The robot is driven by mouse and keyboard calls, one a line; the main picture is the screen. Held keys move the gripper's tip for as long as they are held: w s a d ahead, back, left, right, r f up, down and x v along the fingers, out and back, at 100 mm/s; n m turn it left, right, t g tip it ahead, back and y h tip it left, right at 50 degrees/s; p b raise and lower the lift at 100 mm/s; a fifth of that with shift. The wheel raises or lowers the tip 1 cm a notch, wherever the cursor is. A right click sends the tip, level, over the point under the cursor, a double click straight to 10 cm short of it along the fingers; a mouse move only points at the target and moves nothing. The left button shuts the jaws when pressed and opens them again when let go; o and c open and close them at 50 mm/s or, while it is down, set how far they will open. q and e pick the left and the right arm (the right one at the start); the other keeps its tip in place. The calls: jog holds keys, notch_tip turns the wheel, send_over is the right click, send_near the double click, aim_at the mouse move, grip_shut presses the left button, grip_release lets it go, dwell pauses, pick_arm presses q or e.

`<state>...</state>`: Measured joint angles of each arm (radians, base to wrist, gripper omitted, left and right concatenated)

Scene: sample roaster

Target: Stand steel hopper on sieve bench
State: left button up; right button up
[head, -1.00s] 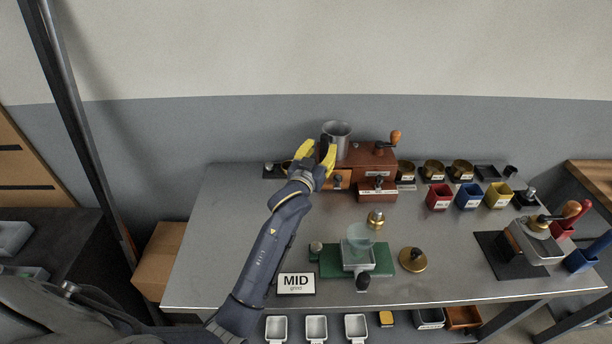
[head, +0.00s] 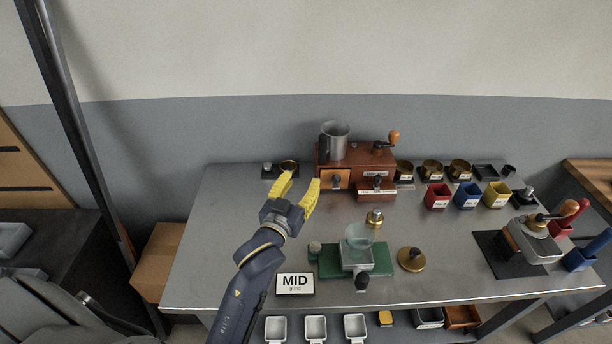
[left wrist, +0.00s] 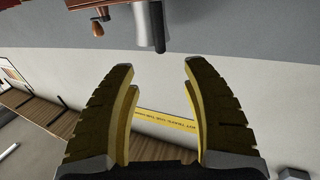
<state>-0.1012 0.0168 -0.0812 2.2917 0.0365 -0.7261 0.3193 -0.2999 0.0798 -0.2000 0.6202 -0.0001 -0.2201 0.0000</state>
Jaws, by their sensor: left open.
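The steel hopper (head: 337,142) is a grey metal cup with a dark handle on its left side. It stands upright on the left part of the brown wooden box with drawers (head: 367,174), which I take for the sieve bench. In the left wrist view the hopper (left wrist: 146,24) shows in part at the top edge, beyond my fingertips. My left gripper (head: 301,184) has yellow fingers, is open and empty, and is apart from the hopper, in front and to its left. Its open fingers also show in the left wrist view (left wrist: 158,77). My right gripper is not in view.
A wooden-knobbed crank (head: 392,139) rises from the box's right part. Several brass cups (head: 432,168) and coloured bins (head: 468,196) stand to the right. A green base (head: 330,262) with a scale and glass bowl stands in front.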

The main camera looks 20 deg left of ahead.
aim_at(321, 150)
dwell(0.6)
pick_arm(q)
jog(key=w, duration=1.2)
jog(key=w+f, duration=0.1)
jog(key=w, duration=0.5)
grip_shut()
dwell(0.4)
jog(key=shift+r, duration=0.1)
